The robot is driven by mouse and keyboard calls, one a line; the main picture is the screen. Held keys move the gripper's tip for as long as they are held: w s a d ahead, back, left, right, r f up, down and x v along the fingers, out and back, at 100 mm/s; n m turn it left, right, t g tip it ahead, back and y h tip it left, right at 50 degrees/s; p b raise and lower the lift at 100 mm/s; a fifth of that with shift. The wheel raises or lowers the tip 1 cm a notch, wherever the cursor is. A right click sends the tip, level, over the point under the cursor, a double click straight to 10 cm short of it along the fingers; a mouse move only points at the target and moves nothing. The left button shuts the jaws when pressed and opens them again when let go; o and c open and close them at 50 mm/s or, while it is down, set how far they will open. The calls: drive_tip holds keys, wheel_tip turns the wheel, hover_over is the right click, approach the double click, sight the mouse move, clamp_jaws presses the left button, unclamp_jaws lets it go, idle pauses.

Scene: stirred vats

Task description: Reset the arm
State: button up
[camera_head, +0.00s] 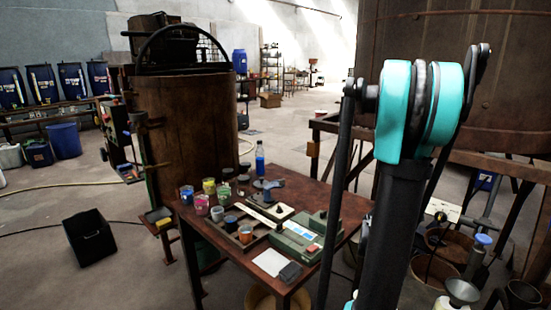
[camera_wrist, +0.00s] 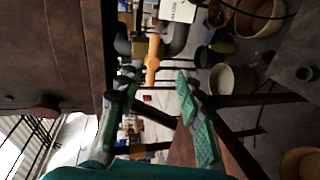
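My arm stands upright at the right of the head view, with its teal joint in front of the large rusty vat (camera_head: 505,75). My gripper is not seen in the head view. In the wrist view, my gripper (camera_wrist: 157,82) shows two fingers with green pads, spread apart with nothing held between them. That view is turned on its side, with brown metal filling its upper left. How far the fingers are from the things behind them is hard to tell.
A brown table (camera_head: 230,265) holds several cups, a blue bottle (camera_head: 260,158) and a green case (camera_head: 298,240). A rusty vat (camera_head: 190,120) stands behind it. Buckets (camera_head: 435,268) crowd the floor at right. A black bin (camera_head: 90,238) sits at left; floor around it is mostly clear.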

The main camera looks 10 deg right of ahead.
drive_tip(key=s+a+f+m+g+y, duration=0.2)
drive_tip(key=s+a+f+y, duration=0.2)
drive_tip(key=a, duration=0.7)
drive_tip(key=s+a+f+m+g+y, duration=0.2)
drive_tip(key=s+a, duration=0.6)
drive_tip(key=a, duration=0.4)
drive_tip(key=s+a+f+m+g+y, duration=0.2)
drive_tip(key=s+a+f+y, duration=0.3)
drive_tip(key=a, duration=0.7)
drive_tip(key=shift+s+f+m+y, duration=0.35)
drive_tip(key=shift+f+m, duration=0.25)
drive_tip(key=shift+f, duration=0.35)
